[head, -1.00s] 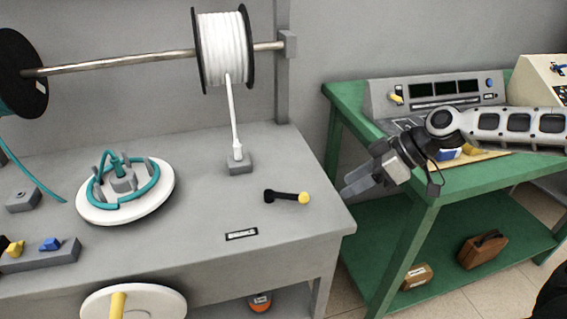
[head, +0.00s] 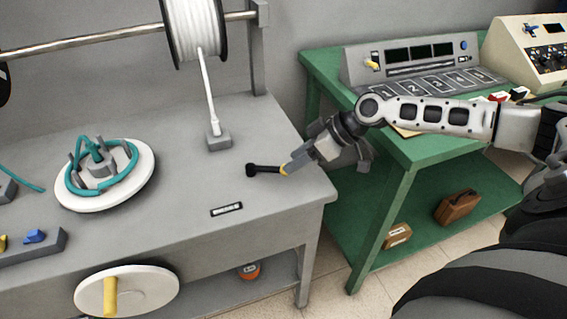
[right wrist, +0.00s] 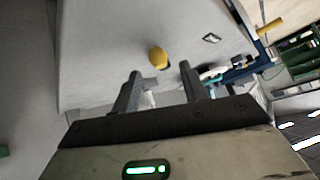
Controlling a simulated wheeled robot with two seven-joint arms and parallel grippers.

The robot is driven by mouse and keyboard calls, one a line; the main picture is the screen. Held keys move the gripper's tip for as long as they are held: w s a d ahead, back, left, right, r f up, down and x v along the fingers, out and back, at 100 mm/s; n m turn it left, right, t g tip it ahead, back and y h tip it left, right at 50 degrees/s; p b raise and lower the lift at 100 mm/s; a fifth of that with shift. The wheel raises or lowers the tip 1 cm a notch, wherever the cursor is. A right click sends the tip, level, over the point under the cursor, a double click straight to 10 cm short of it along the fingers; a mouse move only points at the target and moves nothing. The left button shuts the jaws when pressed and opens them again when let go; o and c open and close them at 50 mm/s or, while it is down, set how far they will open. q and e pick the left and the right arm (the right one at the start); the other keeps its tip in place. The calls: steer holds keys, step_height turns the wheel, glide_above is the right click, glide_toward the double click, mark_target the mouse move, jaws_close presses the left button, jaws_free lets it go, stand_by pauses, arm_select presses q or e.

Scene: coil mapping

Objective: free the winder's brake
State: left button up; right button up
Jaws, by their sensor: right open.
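The brake lever (head: 264,169), a short black bar with a yellow knob (head: 284,171), lies on the grey bench behind a small label. My right gripper (head: 290,167) reaches in from the right, its tips at the knob. In the right wrist view my right gripper (right wrist: 160,75) is open and empty, with the yellow knob (right wrist: 158,57) just beyond the gap between its fingers. I cannot tell whether they touch. The winder (head: 104,177), a white disc with a teal coil around grey posts, sits to the left. My left gripper is not in view.
A white crank wheel (head: 140,288) with a yellow handle is on the bench front. A grey block (head: 218,141) holds the white strand from the spool (head: 193,30). A green table (head: 425,150) with a control panel (head: 408,60) stands right. The bench around the lever is clear.

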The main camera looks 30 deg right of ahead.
mark_target(267, 170)
steer(key=shift+x, duration=2.3)
